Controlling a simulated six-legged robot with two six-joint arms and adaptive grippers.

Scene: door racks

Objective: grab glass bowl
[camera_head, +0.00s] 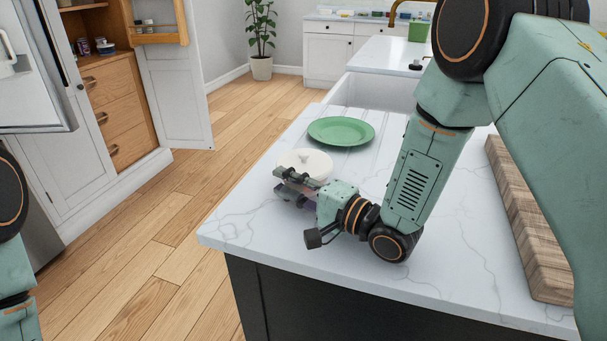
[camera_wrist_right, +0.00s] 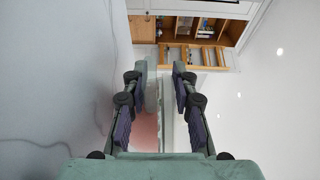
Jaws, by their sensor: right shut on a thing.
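A round white lid with a small knob (camera_head: 308,164) shows on the marble counter, just beyond my right gripper (camera_head: 291,187). The glass bowl's body is mostly hidden behind the fingers. My right gripper is low over the counter, pointing left, with its fingers closed on the bowl at the near side of the lid. In the right wrist view the two fingers (camera_wrist_right: 160,105) stand apart with a pale edge and a pinkish patch between them; the bowl's outline is unclear there. My left gripper is out of view; only part of my left arm shows at the left edge.
A green plate (camera_head: 341,131) lies on the counter just behind the lid. A wooden board (camera_head: 528,225) lies at the right, partly behind my arm. A white sink (camera_head: 375,92) is at the back. The counter's left edge is close to my gripper. An open cabinet (camera_head: 115,95) stands across the floor.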

